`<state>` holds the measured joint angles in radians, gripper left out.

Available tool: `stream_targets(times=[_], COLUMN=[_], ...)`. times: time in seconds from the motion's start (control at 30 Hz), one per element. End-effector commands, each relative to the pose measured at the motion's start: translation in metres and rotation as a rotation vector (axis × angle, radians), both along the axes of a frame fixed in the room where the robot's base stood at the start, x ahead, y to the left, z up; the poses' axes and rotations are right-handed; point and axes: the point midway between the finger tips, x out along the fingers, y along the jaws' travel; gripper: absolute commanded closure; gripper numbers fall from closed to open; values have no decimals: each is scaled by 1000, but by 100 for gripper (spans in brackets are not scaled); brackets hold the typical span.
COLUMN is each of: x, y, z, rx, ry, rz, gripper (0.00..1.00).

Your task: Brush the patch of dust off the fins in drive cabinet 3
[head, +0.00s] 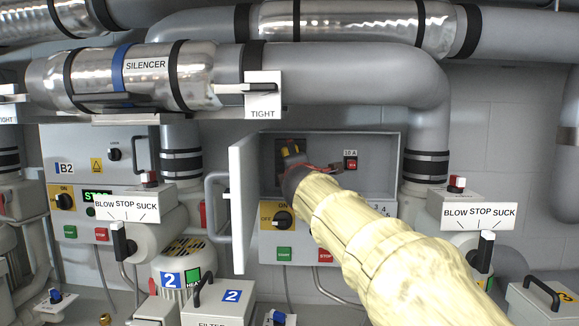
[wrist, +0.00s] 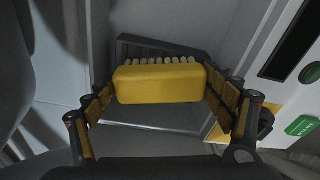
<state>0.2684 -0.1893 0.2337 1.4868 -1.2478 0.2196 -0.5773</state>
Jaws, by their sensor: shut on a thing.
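My gripper (head: 292,160) reaches into an open grey cabinet (head: 372,160) in the head view, its arm in a pale yellow sleeve. In the wrist view my gripper (wrist: 162,92) is shut on a yellow brush (wrist: 160,84), one finger at each end. Its pale bristles point away from me, towards the dark fins (wrist: 135,45) at the back of the cabinet. I cannot tell whether the bristles touch the fins. The brush hides part of the fins, and no dust patch can be made out. The cabinet's label is partly covered by my arm.
The cabinet door (head: 243,205) stands open on the left of the opening. A small red switch (head: 351,163) sits inside, right of my gripper. An OFF/ON knob (head: 283,219) and green START button (head: 284,254) are below. The silencer pipe (head: 150,75) runs above.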

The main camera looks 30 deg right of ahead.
Motion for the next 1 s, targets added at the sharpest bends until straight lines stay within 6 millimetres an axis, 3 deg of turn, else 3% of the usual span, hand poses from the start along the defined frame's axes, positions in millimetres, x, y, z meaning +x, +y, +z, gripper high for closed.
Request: stream_targets(times=[0.57, 1.0], x=[-16, -3], y=[-31, -10], z=[0, -2], rx=[1, 0], ry=[-1, 0], rz=[-2, 2], gripper=[48, 48])
